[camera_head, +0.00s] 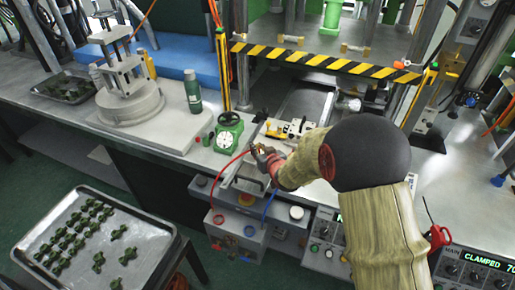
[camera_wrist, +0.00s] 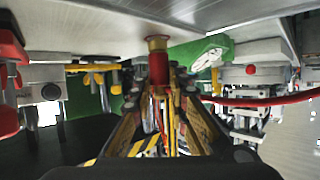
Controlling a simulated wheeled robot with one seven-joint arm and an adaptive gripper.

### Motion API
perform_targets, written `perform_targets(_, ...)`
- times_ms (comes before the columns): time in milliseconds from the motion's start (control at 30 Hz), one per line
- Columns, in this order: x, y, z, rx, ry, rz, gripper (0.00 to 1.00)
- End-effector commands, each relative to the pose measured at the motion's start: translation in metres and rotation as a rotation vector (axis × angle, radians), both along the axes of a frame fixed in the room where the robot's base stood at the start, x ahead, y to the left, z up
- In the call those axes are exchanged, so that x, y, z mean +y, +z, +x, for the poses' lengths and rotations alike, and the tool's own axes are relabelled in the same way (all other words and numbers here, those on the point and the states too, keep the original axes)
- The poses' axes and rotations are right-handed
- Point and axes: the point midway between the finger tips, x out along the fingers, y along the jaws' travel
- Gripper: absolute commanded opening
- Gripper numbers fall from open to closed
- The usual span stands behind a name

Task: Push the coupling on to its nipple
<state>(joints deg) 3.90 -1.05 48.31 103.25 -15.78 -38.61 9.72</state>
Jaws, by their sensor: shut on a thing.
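The red coupling (camera_wrist: 158,70) stands between my gripper's fingers in the wrist view, with a brass-coloured ring (camera_wrist: 157,43) at its far end. The ring is close to a grey metal surface (camera_wrist: 130,18); I cannot tell whether a nipple sits inside it. My gripper (camera_wrist: 160,100) is shut on the coupling. In the head view my gripper (camera_head: 260,154) is at the bench's front edge, right of a green dial gauge, and hides the coupling. A red hose (camera_head: 227,175) runs to my gripper from below; the hose also shows in the wrist view (camera_wrist: 265,101).
The green gauge (camera_head: 229,132) stands just left of my gripper. A grey control box (camera_head: 245,225) with a blue hose (camera_head: 268,207) is below. A yellow-black striped press bar (camera_head: 320,61) lies behind. A tray of green parts (camera_head: 140,260) stands at lower left.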

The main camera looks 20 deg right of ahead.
Motion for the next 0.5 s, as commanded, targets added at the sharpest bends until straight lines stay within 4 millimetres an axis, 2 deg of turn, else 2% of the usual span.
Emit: perform_targets(500,0.0,-0.0098,-0.0002,0.001,0.0,0.0,0.0)
